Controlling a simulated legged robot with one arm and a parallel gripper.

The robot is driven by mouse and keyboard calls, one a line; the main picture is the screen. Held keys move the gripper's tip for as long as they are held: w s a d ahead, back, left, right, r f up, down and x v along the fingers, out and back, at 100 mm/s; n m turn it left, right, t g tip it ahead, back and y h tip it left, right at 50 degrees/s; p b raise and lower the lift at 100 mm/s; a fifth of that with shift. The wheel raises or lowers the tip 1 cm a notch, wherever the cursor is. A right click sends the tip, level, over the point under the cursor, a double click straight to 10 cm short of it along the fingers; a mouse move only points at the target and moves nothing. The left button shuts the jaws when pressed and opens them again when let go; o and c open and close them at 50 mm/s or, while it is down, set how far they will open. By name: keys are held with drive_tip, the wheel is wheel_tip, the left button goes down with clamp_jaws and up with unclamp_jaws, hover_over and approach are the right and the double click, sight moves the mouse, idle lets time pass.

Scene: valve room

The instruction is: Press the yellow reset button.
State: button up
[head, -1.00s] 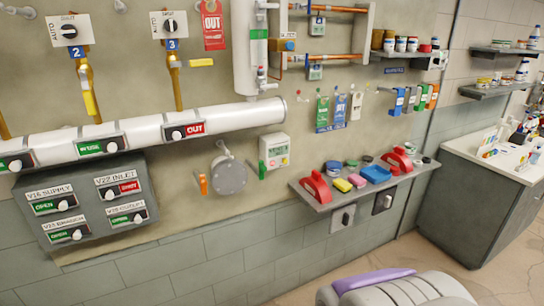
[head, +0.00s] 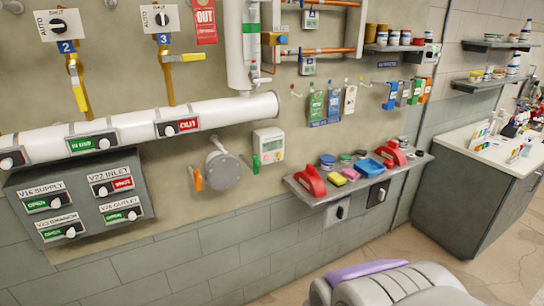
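I cannot make out a thing that is clearly a yellow reset button. A small yellow block (head: 337,179) lies on the wall shelf (head: 318,200) between two red handle-shaped things; its kind is too small to tell. Two dark-faced switch plates (head: 338,209) are on the wall below the shelf. A white control box (head: 268,146) with a small display hangs on the wall left of the shelf; its small details are unclear. Yellow handles are on the pipe valves, one by the number 3 valve (head: 188,57). My gripper is not in view.
A grey valve panel (head: 82,215) and a white pipe (head: 230,113) are at the left. A round grey fitting (head: 222,171) sticks out of the wall. A grey padded object with a purple piece (head: 362,271) stands low in front. A cabinet (head: 465,190) is at the right.

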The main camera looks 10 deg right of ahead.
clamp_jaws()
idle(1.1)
